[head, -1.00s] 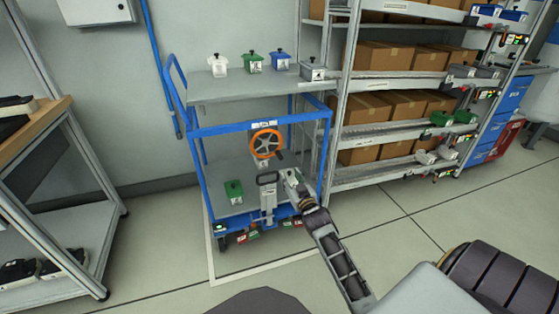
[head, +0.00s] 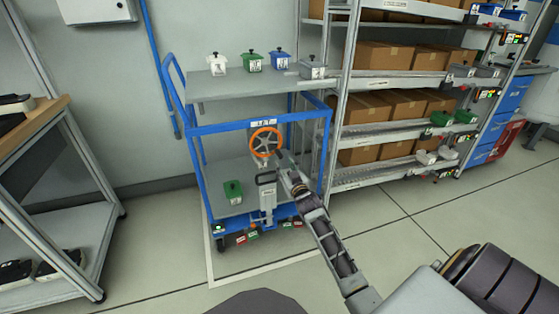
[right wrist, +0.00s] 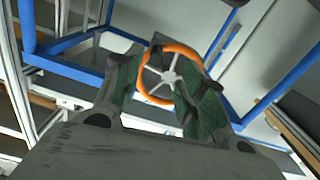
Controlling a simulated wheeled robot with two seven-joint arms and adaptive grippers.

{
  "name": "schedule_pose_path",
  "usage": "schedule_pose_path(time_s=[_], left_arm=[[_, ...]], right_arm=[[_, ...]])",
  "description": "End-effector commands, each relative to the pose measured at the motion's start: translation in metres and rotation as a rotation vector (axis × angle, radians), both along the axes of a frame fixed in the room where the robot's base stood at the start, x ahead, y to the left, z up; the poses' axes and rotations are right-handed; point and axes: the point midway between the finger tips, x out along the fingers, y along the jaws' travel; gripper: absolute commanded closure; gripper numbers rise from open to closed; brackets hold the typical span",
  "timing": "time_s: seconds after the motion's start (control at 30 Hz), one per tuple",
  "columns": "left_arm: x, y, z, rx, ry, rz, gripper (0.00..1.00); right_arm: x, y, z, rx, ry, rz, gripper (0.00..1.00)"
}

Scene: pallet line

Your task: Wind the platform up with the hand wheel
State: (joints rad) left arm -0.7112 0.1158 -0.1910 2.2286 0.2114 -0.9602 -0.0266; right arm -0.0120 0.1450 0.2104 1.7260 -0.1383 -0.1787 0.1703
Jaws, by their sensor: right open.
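The hand wheel (head: 266,143), with an orange rim and pale spokes, is on the front of the blue-framed cart. In the right wrist view the wheel (right wrist: 168,76) shows between and beyond my spread fingers. My right gripper (head: 284,160) is open at the wheel's lower right. It also shows open in the right wrist view (right wrist: 165,72); whether a finger touches the rim or the dark handle is unclear. The grey platform (head: 235,90) is above the wheel and carries a white, a green, a blue and a grey bin. My left gripper is out of view.
A green bin (head: 232,192) sits on the cart's lower deck. A rack (head: 345,120) with cardboard boxes stands close on the right. A workbench (head: 40,120) is at the left.

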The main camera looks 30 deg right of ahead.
Motion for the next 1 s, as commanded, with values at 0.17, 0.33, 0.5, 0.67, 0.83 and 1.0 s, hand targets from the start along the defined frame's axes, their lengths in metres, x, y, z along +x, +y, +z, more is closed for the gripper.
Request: schedule_pose_path(time_s=[0.17,0.33,0.5,0.67,0.83,1.0], left_arm=[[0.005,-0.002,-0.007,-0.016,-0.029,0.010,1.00],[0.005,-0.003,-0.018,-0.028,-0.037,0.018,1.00],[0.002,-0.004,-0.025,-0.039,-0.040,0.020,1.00],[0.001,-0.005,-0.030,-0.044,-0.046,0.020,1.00],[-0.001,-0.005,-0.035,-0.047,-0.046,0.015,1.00],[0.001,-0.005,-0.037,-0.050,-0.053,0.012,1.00]], right_arm=[[0.014,-0.003,-0.001,-0.001,0.000,0.000,0.59],[0.027,-0.006,-0.001,0.000,0.000,0.000,0.59],[0.040,-0.010,0.000,-0.001,-0.001,0.000,0.59],[0.052,-0.013,0.000,0.000,-0.001,0.000,0.59],[0.063,-0.015,-0.001,0.000,-0.001,0.001,0.59],[0.071,-0.017,0.000,0.000,0.000,0.000,0.59]])
